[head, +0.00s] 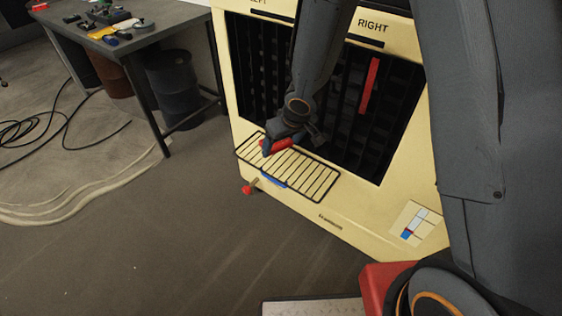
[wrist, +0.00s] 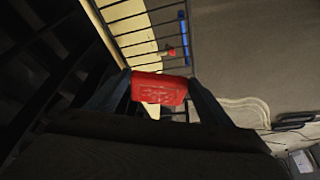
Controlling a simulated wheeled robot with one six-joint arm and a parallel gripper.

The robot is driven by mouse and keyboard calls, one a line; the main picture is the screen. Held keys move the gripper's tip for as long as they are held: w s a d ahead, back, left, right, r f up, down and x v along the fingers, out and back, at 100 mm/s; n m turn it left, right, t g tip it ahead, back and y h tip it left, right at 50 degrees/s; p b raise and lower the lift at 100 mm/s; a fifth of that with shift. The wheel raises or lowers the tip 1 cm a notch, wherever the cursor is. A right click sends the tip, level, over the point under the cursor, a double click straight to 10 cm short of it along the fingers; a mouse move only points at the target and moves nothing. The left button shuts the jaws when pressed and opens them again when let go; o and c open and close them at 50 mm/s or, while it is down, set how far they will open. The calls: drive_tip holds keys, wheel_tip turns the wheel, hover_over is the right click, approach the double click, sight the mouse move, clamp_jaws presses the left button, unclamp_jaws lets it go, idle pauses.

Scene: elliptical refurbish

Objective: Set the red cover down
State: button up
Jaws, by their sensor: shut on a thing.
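The red cover (wrist: 159,89) is a small red block with raised marks on its face, held between the two fingers of my gripper (wrist: 160,92) in the wrist view. In the head view my gripper (head: 270,149) is over the black-barred rack on the front of the cream cabinet, and the red cover (head: 281,144) shows beside its fingers. The gripper is shut on the cover. I cannot tell whether the cover touches the rack. The rack (head: 314,181) has dark bars with cream showing between them, and its bars also show in the wrist view (wrist: 133,31).
The cream cabinet (head: 340,222) has dark slots marked RIGHT, with a red strip (head: 370,86) in one. A red-ended lever (head: 249,188) and a blue piece (head: 272,181) are at the rack's front edge. A workbench (head: 120,42) with tools stands left. The floor before the cabinet is clear.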

sight(279, 162)
drive_tip(key=shift+f+b, duration=2.5)
drive_tip(key=shift+f, duration=0.2)
drive_tip(key=o, duration=1.3)
drive_tip(key=shift+f, duration=0.15)
drive_tip(key=shift+c, duration=0.2)
drive_tip(key=p+v, duration=0.9)
drive_tip(key=v, duration=0.3)
